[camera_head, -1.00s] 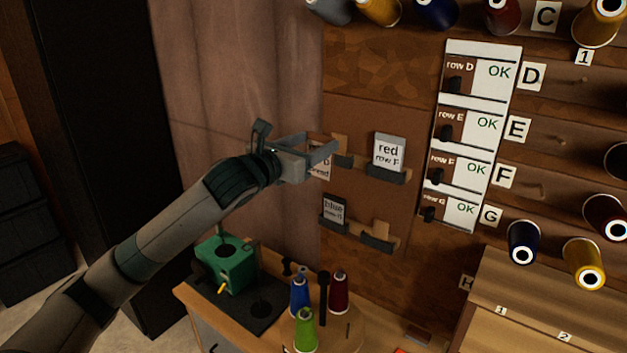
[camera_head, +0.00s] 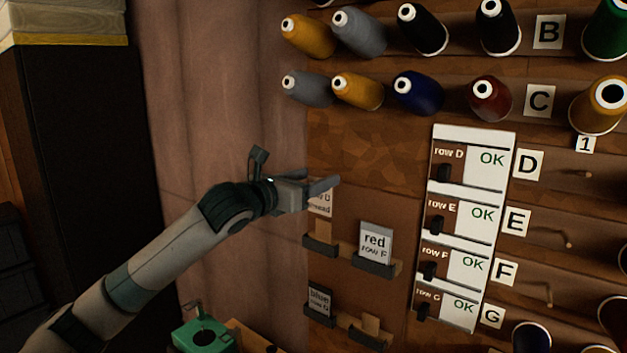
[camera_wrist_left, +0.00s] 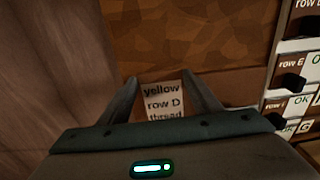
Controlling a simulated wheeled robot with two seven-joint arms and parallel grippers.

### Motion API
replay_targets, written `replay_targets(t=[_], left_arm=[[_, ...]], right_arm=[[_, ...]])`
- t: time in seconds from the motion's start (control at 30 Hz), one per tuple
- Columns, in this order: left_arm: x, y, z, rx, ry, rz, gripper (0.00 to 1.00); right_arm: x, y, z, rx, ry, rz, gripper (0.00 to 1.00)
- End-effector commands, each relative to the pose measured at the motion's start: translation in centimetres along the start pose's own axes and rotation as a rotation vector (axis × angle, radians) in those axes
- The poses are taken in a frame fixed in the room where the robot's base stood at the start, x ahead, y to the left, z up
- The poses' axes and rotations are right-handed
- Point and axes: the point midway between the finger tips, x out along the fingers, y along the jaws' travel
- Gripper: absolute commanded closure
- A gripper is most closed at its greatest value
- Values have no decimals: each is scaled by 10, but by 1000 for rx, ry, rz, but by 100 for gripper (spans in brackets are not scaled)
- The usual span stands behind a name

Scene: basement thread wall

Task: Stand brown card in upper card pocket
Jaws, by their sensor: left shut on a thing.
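My left gripper (camera_head: 322,187) is shut on a pale card (camera_head: 320,204) with dark print. In the left wrist view the card (camera_wrist_left: 163,102) reads "yellow row D thread" and sits between the two fingers. Its lower end is hidden by the gripper body there, and its top is hidden by the fingers in the head view. The card shows above the upper left card pocket (camera_head: 319,246), a dark holder with a brown tab (camera_head: 324,230) behind it. I cannot tell how far the card is from the wall. My right gripper is not in view.
A "red row F" card (camera_head: 375,241) stands in the upper right pocket (camera_head: 372,264). A "blue" card (camera_head: 320,298) stands in the lower left pocket. The lower right pocket (camera_head: 369,337) shows a brown tab. A white OK panel (camera_head: 474,135) and thread cones (camera_head: 418,92) are nearby.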

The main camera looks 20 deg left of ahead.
Motion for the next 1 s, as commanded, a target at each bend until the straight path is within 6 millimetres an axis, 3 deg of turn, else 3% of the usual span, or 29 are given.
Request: replay_targets(t=[0.3,0.8,1.0], left_arm=[[1,0,-13,-1,1,0,53],[2,0,-53,-1,-1,0,53],[2,0,-65,2,0,1,53]], right_arm=[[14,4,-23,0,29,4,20],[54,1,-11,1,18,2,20],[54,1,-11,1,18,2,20]])
